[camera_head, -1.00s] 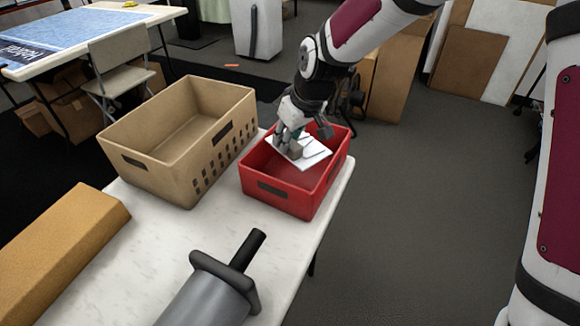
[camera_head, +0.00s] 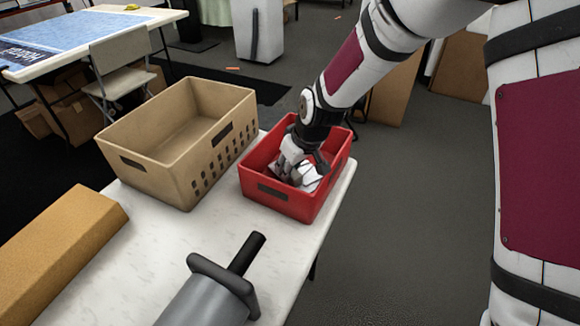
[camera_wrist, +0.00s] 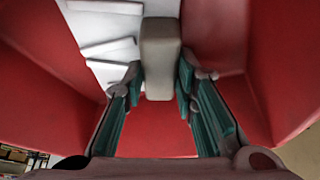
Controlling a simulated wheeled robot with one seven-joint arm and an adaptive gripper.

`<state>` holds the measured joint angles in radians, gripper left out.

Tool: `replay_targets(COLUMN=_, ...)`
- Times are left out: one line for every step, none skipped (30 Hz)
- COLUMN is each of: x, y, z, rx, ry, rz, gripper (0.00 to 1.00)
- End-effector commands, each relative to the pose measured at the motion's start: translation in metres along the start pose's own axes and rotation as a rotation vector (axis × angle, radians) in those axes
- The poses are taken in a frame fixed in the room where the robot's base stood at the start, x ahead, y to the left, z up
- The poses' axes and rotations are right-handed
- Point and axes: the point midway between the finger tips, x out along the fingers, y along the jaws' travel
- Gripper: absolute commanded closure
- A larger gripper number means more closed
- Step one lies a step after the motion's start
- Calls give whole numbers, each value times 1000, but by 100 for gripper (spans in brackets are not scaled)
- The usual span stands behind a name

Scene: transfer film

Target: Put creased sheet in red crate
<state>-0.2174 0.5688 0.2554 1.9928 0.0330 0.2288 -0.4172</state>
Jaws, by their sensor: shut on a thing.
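The red crate (camera_head: 262,201) stands on the white table, its inside partly covered by my arm. My gripper (camera_head: 297,174) is down inside it. The creased sheet (camera_head: 311,181) is white and mostly hidden by my gripper in the head view. In the wrist view the sheet (camera_wrist: 104,42) shows pale raised creases, with a grey-beige block (camera_wrist: 160,55) against it. My gripper's fingers (camera_wrist: 160,82) are shut on this block, which goes with the sheet. Red crate walls (camera_wrist: 40,55) rise on both sides. I cannot tell whether the sheet touches the floor.
A larger tan crate (camera_head: 150,172) stands close left of the red one and looks empty. A brown cardboard box (camera_head: 55,245) lies at the table's left. A grey cylinder with a black handle (camera_head: 215,290) is at the front. The table's right edge is close to the red crate.

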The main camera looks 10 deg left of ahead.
Motion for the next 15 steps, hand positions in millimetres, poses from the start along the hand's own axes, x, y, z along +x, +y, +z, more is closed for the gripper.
replay_targets(x=2, y=0, z=1, rx=0, ry=0, rz=0, gripper=100)
replay_targets(x=3, y=0, z=1, rx=0, ry=0, rz=0, gripper=100)
replay_targets(x=3, y=0, z=1, rx=0, ry=0, rz=0, gripper=72)
replay_targets(x=3, y=0, z=1, rx=0, ry=0, rz=0, gripper=65)
replay_targets(x=3, y=0, z=1, rx=0, ry=0, rz=0, gripper=58)
replay_targets(x=2, y=0, z=1, rx=0, ry=0, rz=0, gripper=54)
replay_targets(x=2, y=0, z=1, rx=0, ry=0, rz=0, gripper=54)
replay_targets(x=2, y=0, z=1, rx=0, ry=0, rz=0, gripper=54)
replay_targets(x=2, y=0, z=1, rx=0, ry=0, rz=0, gripper=54)
replay_targets(x=2, y=0, z=1, rx=0, ry=0, rz=0, gripper=54)
replay_targets(x=2, y=0, z=1, rx=0, ry=0, rz=0, gripper=54)
replay_targets(x=2, y=0, z=1, rx=0, ry=0, rz=0, gripper=54)
replay_targets(x=2, y=0, z=1, rx=0, ry=0, rz=0, gripper=54)
replay_targets(x=2, y=0, z=1, rx=0, ry=0, rz=0, gripper=54)
replay_targets(x=2, y=0, z=1, rx=0, ry=0, rz=0, gripper=54)
